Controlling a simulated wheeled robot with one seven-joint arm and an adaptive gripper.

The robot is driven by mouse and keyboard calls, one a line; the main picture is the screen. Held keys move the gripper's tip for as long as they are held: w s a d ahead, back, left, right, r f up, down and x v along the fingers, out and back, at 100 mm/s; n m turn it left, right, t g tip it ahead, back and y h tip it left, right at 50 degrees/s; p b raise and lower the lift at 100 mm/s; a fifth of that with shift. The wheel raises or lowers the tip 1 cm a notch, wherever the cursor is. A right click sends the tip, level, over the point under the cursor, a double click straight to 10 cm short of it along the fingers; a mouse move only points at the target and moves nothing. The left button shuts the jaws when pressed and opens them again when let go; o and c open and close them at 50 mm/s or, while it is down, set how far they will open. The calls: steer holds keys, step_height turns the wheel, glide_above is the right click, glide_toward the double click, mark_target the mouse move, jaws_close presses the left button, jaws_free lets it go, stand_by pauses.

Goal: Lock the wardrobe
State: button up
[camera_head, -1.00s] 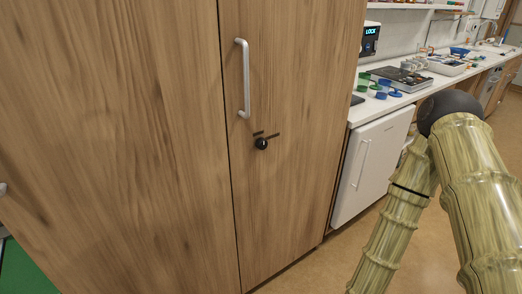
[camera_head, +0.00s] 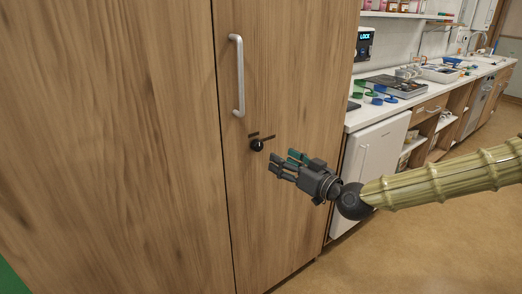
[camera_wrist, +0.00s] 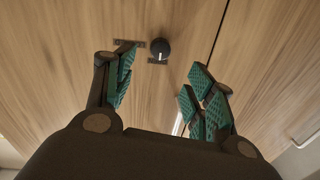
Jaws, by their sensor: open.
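The wardrobe (camera_head: 120,150) has wooden doors that look shut, with a vertical seam between them. A black round knob (camera_head: 257,145) sits on the right door below the metal handle (camera_head: 238,76), with small dark marks beside it. In the wrist view the knob (camera_wrist: 160,49) shows a pale pointer line, and two dark label plates lie near it. My gripper (camera_head: 283,165) is open and empty, just right of and below the knob, its fingers pointing toward it. In the wrist view the knob lies beyond the gap between the green-padded fingertips (camera_wrist: 160,70), apart from them.
A white counter (camera_head: 420,97) with trays and blue and green items runs along the right wall. A white cabinet (camera_head: 372,165) stands under it beside the wardrobe. The floor (camera_head: 400,250) at the right is clear.

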mark_target(260, 146)
steer(key=p+x, duration=0.1)
steer(key=x, duration=1)
steer(key=shift+d+r, duration=0.1)
steer(key=c, duration=1)
